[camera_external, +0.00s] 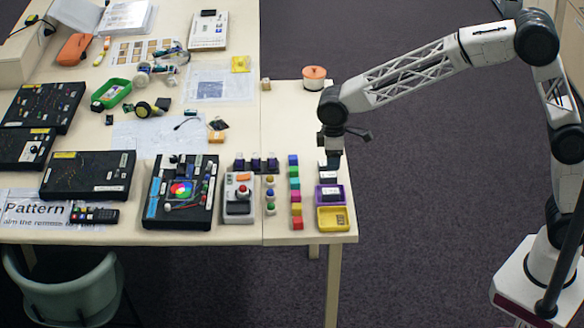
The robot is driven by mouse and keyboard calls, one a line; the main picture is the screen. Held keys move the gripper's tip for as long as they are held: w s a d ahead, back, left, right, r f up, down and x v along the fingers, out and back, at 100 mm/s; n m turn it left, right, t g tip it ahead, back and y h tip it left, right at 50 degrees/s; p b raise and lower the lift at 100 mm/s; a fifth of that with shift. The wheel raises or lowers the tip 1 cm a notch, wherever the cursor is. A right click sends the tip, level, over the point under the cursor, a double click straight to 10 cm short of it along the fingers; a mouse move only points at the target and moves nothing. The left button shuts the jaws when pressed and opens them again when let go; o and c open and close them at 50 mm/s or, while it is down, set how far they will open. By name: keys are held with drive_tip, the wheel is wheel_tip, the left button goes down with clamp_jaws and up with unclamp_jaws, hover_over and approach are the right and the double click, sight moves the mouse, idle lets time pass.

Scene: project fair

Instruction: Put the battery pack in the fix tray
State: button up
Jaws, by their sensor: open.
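My gripper (334,157) is open and points down near the right edge of the table, just above or at the white tray (328,175), which it partly hides. In front of that stand a purple tray (343,200) with a dark, pale-labelled item inside and a yellow tray (333,225) with something flat in it. The tray labels are too small to read, so I cannot tell which is the fix tray.
A column of coloured blocks (294,185) stands left of the trays. A grey box with a red knob (239,198) and a black panel with a colour wheel (180,189) are further left. A green tray (111,93) and an orange-topped tub (314,78) stand farther back.

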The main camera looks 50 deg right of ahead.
idle(0.8)
drive_tip(key=s+d+r+m, duration=0.1)
drive_tip(key=s+d+r, duration=0.2)
drive_tip(key=s+d, duration=0.35)
drive_tip(key=s+d+r+m+t, duration=0.1)
drive_tip(key=s+d+r+m, duration=0.2)
drive_tip(key=d, duration=0.7)
drive_tip(key=s+d+r, duration=0.4)
drive_tip(key=d, duration=0.5)
drive_tip(key=s+d+f+m, duration=0.1)
drive_tip(key=s+d+m, duration=0.1)
drive_tip(key=s+d, duration=0.6)
drive_tip(key=s+d+f+m+t, duration=0.1)
drive_tip(key=s+d+m, duration=0.2)
drive_tip(key=s+d, duration=0.5)
drive_tip(key=s, duration=0.7)
drive_tip(key=shift+s+d+f+t, duration=0.2)
drive_tip(key=shift+s+f+t, duration=0.1)
drive_tip(key=shift+s+f, duration=0.1)
